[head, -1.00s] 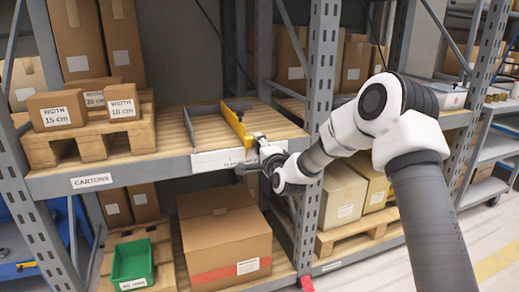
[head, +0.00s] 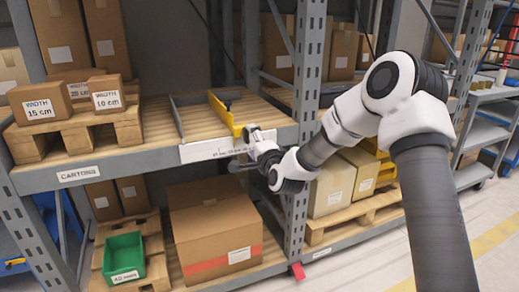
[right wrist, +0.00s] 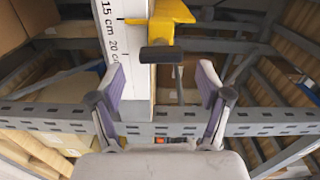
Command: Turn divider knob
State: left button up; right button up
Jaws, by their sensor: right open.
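The yellow divider (head: 222,110) stands on the slatted shelf, its front end at the shelf edge. Its foot also shows in the right wrist view (right wrist: 172,14). The dark bar-shaped knob (right wrist: 160,55) lies crosswise below that yellow foot, beside the scale strip. My right gripper (right wrist: 163,82) is open, with one finger on each side of the knob's line. The fingers look apart from the knob, and nothing is held. In the head view my right gripper (head: 244,150) is at the shelf front and covers the knob. My left gripper is not in view.
A white scale strip (head: 205,151) runs along the shelf front. A grey upright divider (head: 178,117) stands left of the yellow one. Marked cartons (head: 41,106) sit on a pallet at left. A grey rack post (head: 307,110) is close to my right arm.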

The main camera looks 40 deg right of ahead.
jog(key=v, duration=0.8)
jog(key=shift+w+d, duration=0.1)
